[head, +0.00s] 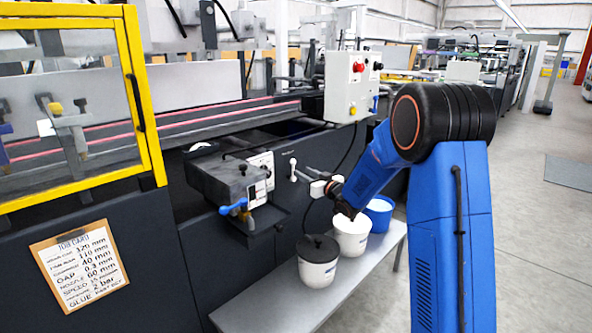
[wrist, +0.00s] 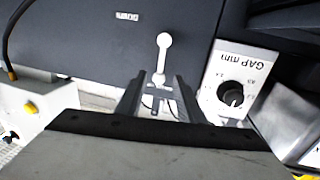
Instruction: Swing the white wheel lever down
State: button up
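The lower end of the lever shows in the gap between the fingers. The two fingers are apart, with nothing clamped between them. In the head view my gripper (head: 314,177) is just right of the lever, partly hidden by my arm. I cannot tell whether a finger touches the lever.
A GAP dial panel (wrist: 232,88) is close to the right finger in the wrist view. The grey control box (head: 228,180) has a blue-handled valve (head: 235,207). Below, a bench (head: 280,308) holds a lidded pot (head: 317,262), a white pot (head: 351,238) and a blue one (head: 379,212).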

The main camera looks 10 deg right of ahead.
aim_at(296, 180)
jog(key=shift+x, duration=3.15)
jog(key=shift+c, duration=0.7)
grip_shut()
